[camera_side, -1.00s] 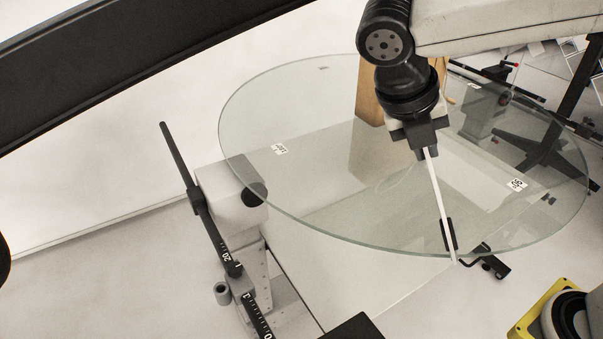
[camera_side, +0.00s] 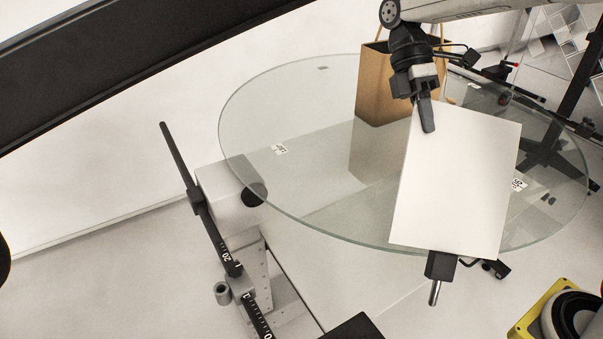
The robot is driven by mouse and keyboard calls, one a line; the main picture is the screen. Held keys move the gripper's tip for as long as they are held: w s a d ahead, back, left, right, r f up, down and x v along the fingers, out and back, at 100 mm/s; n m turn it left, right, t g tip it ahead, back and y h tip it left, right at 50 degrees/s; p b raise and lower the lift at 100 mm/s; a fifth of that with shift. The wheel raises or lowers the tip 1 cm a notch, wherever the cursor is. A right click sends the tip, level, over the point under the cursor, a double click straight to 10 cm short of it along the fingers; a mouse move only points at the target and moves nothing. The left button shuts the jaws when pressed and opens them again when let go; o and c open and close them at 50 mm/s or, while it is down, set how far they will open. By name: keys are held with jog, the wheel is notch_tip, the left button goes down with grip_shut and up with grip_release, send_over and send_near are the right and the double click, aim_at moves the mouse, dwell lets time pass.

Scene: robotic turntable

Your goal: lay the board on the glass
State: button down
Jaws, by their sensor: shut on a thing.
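The board (camera_side: 460,185) is a white rectangular panel, held by its top edge near its upper left corner. My gripper (camera_side: 425,115) is shut on it, with one dark finger across its front face. The board's broad face is turned toward the camera, and it hangs steeply tilted. The glass (camera_side: 320,185) is a large round clear disc. The board covers part of its right side in the picture; I cannot tell whether its lower edge touches the glass.
A brown paper bag (camera_side: 372,90) stands on the back of the glass. Small white labels (camera_side: 279,149) sit near the rim. A black ruled rail (camera_side: 215,235) stands at left, and a yellow-edged device (camera_side: 540,312) at lower right. The glass's left half is clear.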

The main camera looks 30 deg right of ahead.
jog(key=w+d+r+m+t+y, duration=0.2)
jog(key=w+d+m+t+y, duration=0.1)
jog(key=d+m+t, duration=0.3)
jog(key=w+d+r+m+t+y, duration=0.2)
jog(key=w+d+m+t+y, duration=0.2)
jog(key=d+m, duration=0.7)
jog(key=shift+w+d+r+m+t, duration=0.15)
jog(key=shift+w+r+m+t, duration=0.05)
jog(key=shift+w+m+t, duration=0.7)
jog(key=shift+s+f, duration=0.1)
jog(key=shift+f, duration=0.1)
notch_tip(320, 180, down, 10)
jog(key=shift+r, duration=0.15)
